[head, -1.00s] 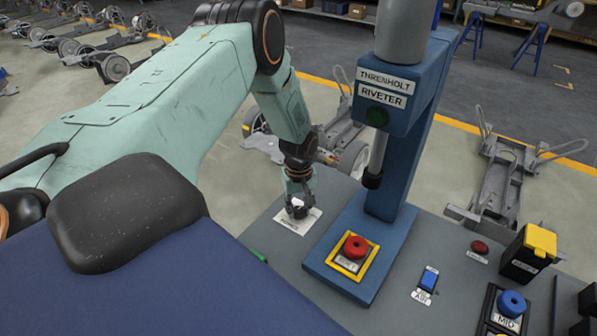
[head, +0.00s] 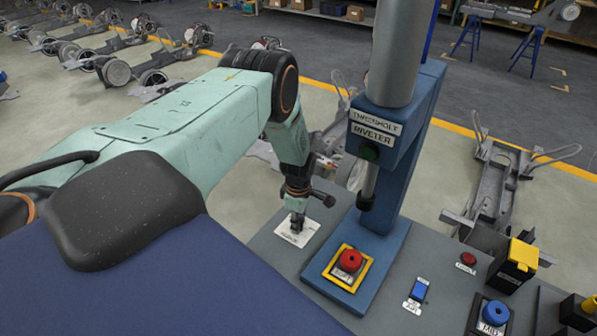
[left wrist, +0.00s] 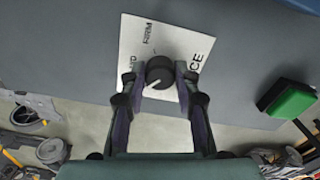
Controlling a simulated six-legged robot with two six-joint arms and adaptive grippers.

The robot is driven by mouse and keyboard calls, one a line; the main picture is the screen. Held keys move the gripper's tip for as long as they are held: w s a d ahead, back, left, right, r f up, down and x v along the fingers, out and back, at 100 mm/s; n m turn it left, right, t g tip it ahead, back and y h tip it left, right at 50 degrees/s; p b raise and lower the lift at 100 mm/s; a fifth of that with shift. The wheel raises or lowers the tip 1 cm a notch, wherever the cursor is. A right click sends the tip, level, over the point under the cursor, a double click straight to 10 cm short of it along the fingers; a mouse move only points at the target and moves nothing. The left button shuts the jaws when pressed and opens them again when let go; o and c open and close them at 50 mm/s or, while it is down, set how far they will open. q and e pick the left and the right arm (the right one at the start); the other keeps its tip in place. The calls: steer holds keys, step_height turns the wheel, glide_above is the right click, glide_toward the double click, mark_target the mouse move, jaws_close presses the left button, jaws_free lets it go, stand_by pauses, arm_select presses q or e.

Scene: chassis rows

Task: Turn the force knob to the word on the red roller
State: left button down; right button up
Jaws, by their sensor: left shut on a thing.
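The force knob (left wrist: 158,72) is dark and round with a pale pointer line. It sits on a white plate (left wrist: 190,42) printed with several words, among them "FIRM"; others are partly covered. In the left wrist view the pointer line slants to the lower left. My left gripper (head: 297,226) is shut on the knob; its two fingers (left wrist: 160,90) lie against either side. The red roller (head: 349,260) sits in a yellow frame on the riveter's blue base, right of the plate. My right gripper is out of view.
The blue riveter (head: 388,160) stands close right of my left gripper. Further right on the grey bench are a blue switch (head: 419,290), a red button (head: 468,259), a yellow-topped black box (head: 515,262) and a blue roller (head: 495,312) reading "MID". A green block (left wrist: 290,98) lies near the bench edge.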

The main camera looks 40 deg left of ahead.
arm_select(q)
steer(key=shift+w+a+r+n+p, duration=0.1)
steer(key=shift+n+p, duration=0.05)
steer(key=shift+n, duration=0.4)
steer(key=shift+w+a+r+n+p, duration=0.1)
steer(key=shift+n+p, duration=0.05)
steer(key=shift+n, duration=0.4)
steer(key=c, duration=1.4)
jaws_free()
steer(key=o, duration=0.4)
steer(key=shift+s+d+f, duration=0.1)
steer(key=shift+s+f, duration=0.05)
steer(key=shift+r, duration=0.45)
step_height(320, 180, up, 11)
steer(key=shift+r, duration=0.1)
